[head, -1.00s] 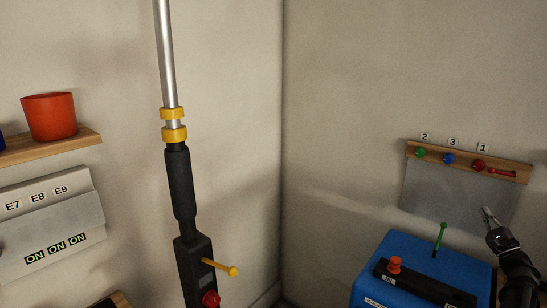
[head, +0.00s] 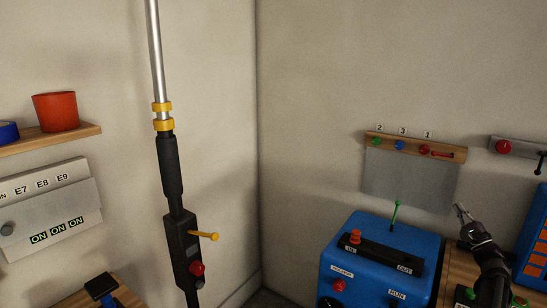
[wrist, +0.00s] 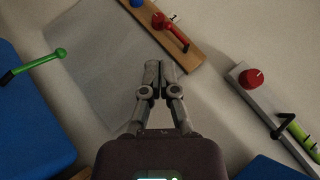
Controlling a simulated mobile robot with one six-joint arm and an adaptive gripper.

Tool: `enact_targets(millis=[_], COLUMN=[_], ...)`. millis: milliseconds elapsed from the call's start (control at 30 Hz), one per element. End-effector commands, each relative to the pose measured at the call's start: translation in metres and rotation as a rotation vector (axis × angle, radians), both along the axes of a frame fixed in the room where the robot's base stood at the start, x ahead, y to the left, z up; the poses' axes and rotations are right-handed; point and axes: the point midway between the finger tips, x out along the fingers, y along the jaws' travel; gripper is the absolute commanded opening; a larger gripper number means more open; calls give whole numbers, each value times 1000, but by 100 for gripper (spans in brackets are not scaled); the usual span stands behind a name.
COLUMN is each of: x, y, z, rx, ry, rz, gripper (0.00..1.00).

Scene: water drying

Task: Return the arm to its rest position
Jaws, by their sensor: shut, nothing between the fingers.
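My gripper (head: 461,208) is at the right of the head view, raised in front of the wall, to the right of the blue machine. In the wrist view my gripper (wrist: 159,66) has its two fingers together, with nothing between them. The fingertips appear in front of the grey panel and just below the wooden rail in that view. No object is held.
A blue machine (head: 352,226) with a green lever (head: 396,213) stands beside my arm. A wooden rail (head: 374,139) with coloured knobs is on the wall behind. A grey strip with a red knob (head: 503,147) is farther right. A black pole tool (head: 172,165) stands left.

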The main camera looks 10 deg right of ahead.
Motion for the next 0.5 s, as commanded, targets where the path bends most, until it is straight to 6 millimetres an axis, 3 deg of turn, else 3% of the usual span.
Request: enact_targets(millis=[167,500], x=[0,21], y=[0,38], z=[0,-11], rx=[0,-67], ry=[0,62], rz=[0,56], gripper=[0,0])
